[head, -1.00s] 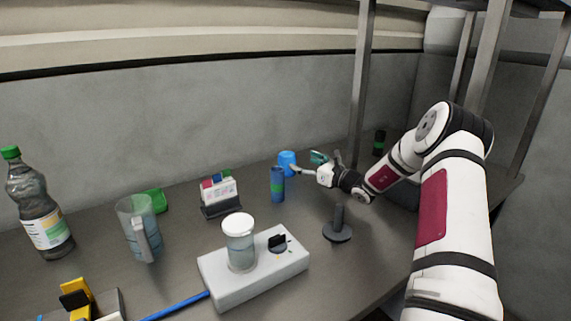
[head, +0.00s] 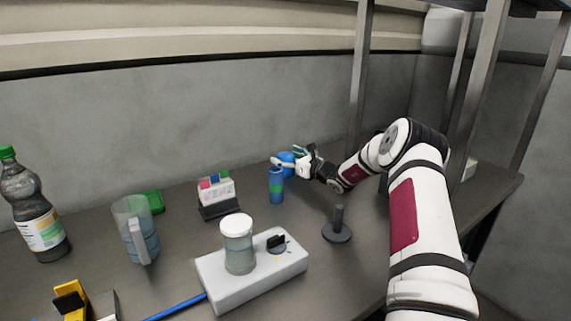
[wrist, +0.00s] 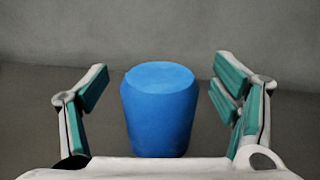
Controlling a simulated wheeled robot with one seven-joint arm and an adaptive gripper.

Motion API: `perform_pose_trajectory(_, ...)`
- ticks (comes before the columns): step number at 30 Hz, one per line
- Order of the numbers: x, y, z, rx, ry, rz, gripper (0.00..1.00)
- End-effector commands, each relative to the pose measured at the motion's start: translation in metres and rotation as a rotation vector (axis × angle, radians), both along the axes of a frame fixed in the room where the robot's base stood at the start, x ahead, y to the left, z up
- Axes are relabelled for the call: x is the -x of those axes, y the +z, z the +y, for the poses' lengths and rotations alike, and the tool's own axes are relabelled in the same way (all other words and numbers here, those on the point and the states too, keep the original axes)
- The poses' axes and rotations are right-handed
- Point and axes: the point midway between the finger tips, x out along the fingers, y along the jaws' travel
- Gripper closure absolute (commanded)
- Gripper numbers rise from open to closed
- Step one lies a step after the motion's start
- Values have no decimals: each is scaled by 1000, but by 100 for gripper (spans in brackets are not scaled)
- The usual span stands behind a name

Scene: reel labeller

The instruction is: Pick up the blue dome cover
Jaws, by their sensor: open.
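The blue dome cover (wrist: 160,108) stands upright between the two spread fingers of my gripper (wrist: 160,85) in the wrist view. It is a rounded blue body with a flat top, and there is a gap on each side between it and the teal finger pads. In the head view the blue dome cover (head: 286,157) is at the back of the table, partly hidden by my gripper (head: 290,162). My gripper is open around it, reaching in from the right.
A blue can with a green band (head: 276,186) stands just in front of the cover. A dark stand with a post (head: 337,230) is nearer. A card holder (head: 217,195), a white device with a jar (head: 255,275), a jug (head: 135,230) and a bottle (head: 35,210) stand to the left.

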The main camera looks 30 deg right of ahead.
Motion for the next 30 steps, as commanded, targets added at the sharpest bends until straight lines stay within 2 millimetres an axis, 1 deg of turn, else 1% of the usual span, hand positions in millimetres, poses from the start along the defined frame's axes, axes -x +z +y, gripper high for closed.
perform_pose_trajectory(1,0,0,0,0,0,0,21)
perform_pose_trajectory(7,0,0,0,0,0,0,67)
perform_pose_trajectory(17,0,0,0,0,0,0,67)
perform_pose_trajectory(22,3,5,0,0,0,0,67)
perform_pose_trajectory(26,5,18,-1,1,0,-2,67)
perform_pose_trajectory(30,5,40,-1,2,-1,-3,67)
